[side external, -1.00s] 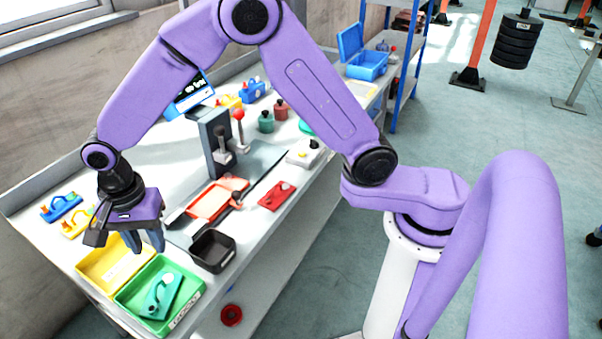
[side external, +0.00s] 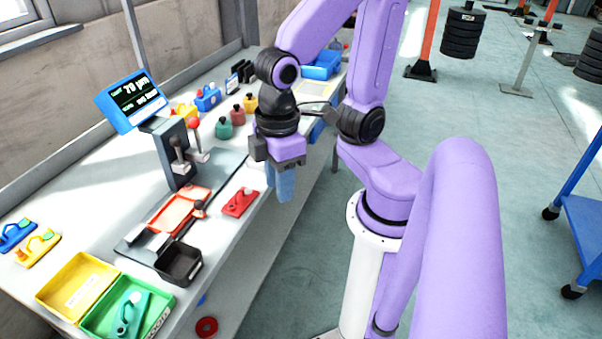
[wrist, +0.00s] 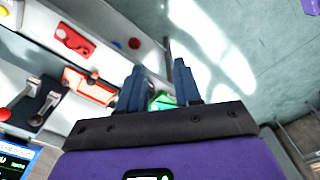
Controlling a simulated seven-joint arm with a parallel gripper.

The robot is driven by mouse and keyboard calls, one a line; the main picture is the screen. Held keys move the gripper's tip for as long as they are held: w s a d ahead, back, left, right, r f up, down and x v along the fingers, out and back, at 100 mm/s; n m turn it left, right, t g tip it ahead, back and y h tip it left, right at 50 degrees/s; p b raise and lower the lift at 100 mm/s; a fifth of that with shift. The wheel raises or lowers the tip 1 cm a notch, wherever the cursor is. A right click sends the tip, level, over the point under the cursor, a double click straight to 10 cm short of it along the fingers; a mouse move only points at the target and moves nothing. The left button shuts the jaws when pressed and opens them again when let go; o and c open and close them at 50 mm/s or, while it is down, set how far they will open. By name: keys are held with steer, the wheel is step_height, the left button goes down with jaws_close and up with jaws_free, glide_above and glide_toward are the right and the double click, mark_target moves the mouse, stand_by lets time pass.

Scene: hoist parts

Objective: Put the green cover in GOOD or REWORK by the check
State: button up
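The green cover (side external: 130,314) lies tilted inside the green tray (side external: 97,329) at the front left of the bench, with a label that seems to read GOOD on the tray's side. The yellow tray (side external: 60,285) stands behind it and looks empty; its label is too small to read. My gripper (side external: 281,196) is far to the right of the trays, over the bench's front edge, pointing down.
A gauge stand with a tilted display (side external: 130,100) and red-knobbed lever (side external: 194,125) stands mid-bench. An orange-red frame (side external: 178,210), red cover (side external: 240,202) and black bin (side external: 180,263) are near it. Blue and yellow covers lie at left. Several bottles stand behind my gripper.

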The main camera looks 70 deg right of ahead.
steer(key=s+d+n, duration=0.2)
steer(key=s, duration=0.1)
steer(key=shift+d+f+n, duration=0.1)
steer(key=shift+d+n, duration=0.2)
steer(key=shift+d, duration=0.1)
stand_by(1.0)
